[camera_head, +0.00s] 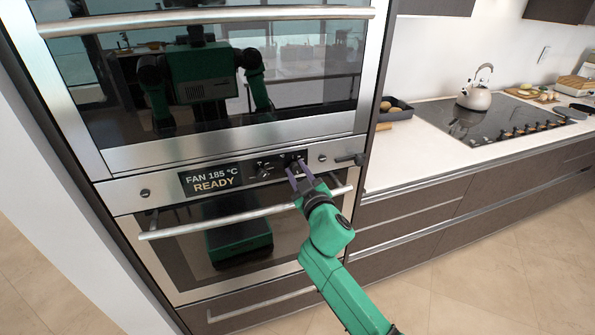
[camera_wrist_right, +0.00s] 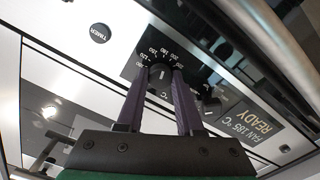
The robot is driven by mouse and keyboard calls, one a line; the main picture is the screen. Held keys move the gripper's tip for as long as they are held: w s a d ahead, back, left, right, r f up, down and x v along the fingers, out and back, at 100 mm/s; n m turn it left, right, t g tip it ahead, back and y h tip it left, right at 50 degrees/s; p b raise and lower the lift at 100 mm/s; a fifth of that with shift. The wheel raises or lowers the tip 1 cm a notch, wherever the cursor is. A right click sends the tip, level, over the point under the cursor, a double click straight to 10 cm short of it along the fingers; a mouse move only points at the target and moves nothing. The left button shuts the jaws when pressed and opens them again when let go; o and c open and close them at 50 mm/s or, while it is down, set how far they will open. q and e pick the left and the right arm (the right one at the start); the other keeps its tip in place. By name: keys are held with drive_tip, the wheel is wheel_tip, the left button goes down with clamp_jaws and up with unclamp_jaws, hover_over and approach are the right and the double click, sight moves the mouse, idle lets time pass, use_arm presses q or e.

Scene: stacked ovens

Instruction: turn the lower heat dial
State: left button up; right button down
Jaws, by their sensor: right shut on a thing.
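The lower oven's control panel has a black strip with two dark dials. The heat dial (camera_head: 299,161), on the right of the strip in the head view, is ringed with white temperature marks in the wrist view (camera_wrist_right: 160,76). My right gripper (camera_head: 298,170) reaches up to it from below. In the wrist view its purple fingers (camera_wrist_right: 163,72) are shut on the dial, one on each side, partly hiding it and its scale. The display (camera_head: 211,180) left of the dials reads "FAN 185 °C READY". My left gripper is not in view.
The other dial (camera_head: 263,170) sits left of the heat dial, and a small TIMER knob (camera_wrist_right: 100,33) is on its other side. The lower oven's handle bar (camera_head: 230,217) runs just below the panel. The upper oven (camera_head: 220,85) is above. A counter (camera_head: 430,150) extends right.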

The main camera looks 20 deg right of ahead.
drive_tip(key=n, duration=0.4)
drive_tip(key=shift+f+n, duration=0.1)
drive_tip(key=shift+n, duration=0.3)
drive_tip(key=n, duration=0.3)
drive_tip(key=shift+n+p, duration=0.3)
drive_tip(key=shift+p, duration=0.05)
drive_tip(key=n, duration=0.4)
drive_tip(key=shift+a+f+p, duration=0.1)
drive_tip(key=shift+p, duration=0.25)
drive_tip(key=n, duration=0.4)
drive_tip(key=shift+p, duration=0.4)
drive_tip(key=n+p, duration=0.1)
drive_tip(key=n, duration=0.3)
drive_tip(key=shift+n, duration=0.3)
drive_tip(key=n+p, duration=0.1)
drive_tip(key=n, duration=0.2)
drive_tip(key=shift+f+n, duration=0.1)
drive_tip(key=shift+n, duration=0.3)
drive_tip(key=n+p, duration=0.2)
drive_tip(key=n, duration=0.3)
drive_tip(key=shift+s, duration=0.1)
drive_tip(key=shift+f+n+p, duration=0.15)
drive_tip(key=shift+n+p, duration=0.55)
drive_tip(key=shift+n, duration=0.6)
